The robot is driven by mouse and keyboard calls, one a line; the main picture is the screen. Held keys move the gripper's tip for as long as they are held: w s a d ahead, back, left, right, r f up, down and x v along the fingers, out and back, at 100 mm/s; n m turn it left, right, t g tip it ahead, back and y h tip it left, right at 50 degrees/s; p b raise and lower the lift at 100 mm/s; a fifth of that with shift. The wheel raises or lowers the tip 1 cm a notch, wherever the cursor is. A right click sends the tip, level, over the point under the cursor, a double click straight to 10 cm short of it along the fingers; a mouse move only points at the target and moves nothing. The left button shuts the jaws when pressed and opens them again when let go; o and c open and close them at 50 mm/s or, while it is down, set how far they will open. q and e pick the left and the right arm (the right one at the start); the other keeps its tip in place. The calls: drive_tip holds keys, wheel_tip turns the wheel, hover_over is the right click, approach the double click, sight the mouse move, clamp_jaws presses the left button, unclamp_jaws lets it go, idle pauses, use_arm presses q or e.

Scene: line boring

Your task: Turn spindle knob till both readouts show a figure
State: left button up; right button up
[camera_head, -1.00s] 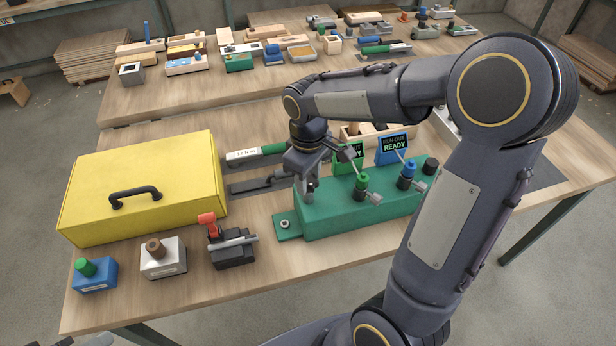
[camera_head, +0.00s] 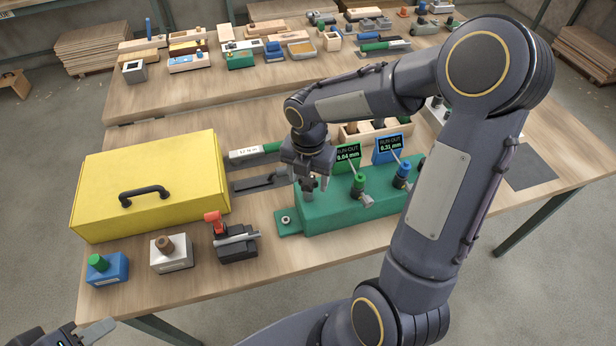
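The green spindle block (camera_head: 340,212) stands on the front table. Its green-framed readout (camera_head: 348,154) shows RUN-OUT 0.04 mm, and the blue-framed readout (camera_head: 389,149) shows RUN-OUT 0.31 mm. My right gripper (camera_head: 312,186) points down over the block's left end. Its fingers look apart, with a dark post, probably the spindle knob (camera_head: 308,186), between them; it is partly hidden. A green-topped gauge (camera_head: 359,184) and a blue-topped gauge (camera_head: 403,170) stand on the block. My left gripper (camera_head: 88,334) is low at the bottom left, partly cut off, away from the block.
A yellow case (camera_head: 180,200) fills the table's left. In front stand a blue block with green knob (camera_head: 106,272), a white block with brown knob (camera_head: 171,257) and a black clamp with red handle (camera_head: 236,243). My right arm hides the block's right end.

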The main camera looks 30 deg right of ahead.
sight(310, 182)
wheel_tip(310, 182, up, 7)
idle(0.7)
idle(0.3)
drive_tip(key=shift+s+r+m, duration=0.15)
drive_tip(key=shift+s+m, duration=0.2)
drive_tip(key=shift+m, duration=0.25)
drive_tip(key=s+a+m+t+y+b, duration=0.2)
drive_tip(key=s+m, duration=0.6)
drive_tip(key=m, duration=0.5)
drive_tip(key=s+a+m+t+y+b, duration=0.1)
drive_tip(key=s+a+m+t+b, duration=0.1)
drive_tip(key=s+m, duration=0.6)
drive_tip(key=shift+f+m+t+y, duration=0.45)
drive_tip(key=shift+m+t, duration=0.35)
drive_tip(key=shift+m, duration=1.9)
